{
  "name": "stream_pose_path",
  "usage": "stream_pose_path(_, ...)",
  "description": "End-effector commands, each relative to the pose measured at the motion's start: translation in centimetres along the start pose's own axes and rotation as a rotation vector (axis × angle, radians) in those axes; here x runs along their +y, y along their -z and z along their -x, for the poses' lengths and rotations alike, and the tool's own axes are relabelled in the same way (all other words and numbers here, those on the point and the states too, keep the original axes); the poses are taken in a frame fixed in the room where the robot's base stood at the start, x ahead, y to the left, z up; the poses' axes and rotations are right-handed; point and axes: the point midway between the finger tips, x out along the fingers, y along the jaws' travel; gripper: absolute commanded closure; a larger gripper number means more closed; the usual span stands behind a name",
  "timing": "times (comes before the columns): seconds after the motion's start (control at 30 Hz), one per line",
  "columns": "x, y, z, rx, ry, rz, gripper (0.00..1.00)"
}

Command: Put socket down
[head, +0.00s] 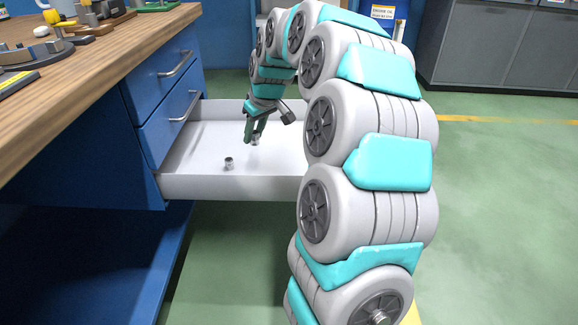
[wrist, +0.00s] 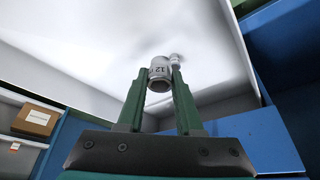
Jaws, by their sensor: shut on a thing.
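My gripper (head: 255,137) is inside the open white drawer (head: 235,187), low over its floor. It is shut on a silver socket (wrist: 160,72) marked "12", which sits between the green fingertips (wrist: 160,75) in the wrist view. In the head view the held socket (head: 256,142) is small and partly hidden by the fingers. I cannot tell whether it touches the drawer floor. A second silver socket (head: 229,162) stands on the drawer floor near the front wall.
The blue workbench (head: 140,150) with a wooden top (head: 70,75) stands to the left, with tools on it. Drawer handles (head: 175,66) stick out from its closed drawers. Most of the white drawer floor is bare. Grey cabinets (head: 500,50) stand at the back right.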

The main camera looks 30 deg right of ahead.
Motion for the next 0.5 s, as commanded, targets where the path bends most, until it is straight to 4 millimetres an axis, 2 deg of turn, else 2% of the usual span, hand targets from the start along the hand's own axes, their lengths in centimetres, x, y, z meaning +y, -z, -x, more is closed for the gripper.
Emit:
stream_pose_path(0.03, -0.1, -0.2, -1.0, 0.000, 0.003, 0.007, 1.00)
stream_pose_path(0.27, -0.2, -0.8, -3.2, -0.002, 0.006, 0.019, 1.00)
stream_pose_path(0.5, -0.2, -2.5, -7.0, -0.004, 0.007, 0.017, 1.00)
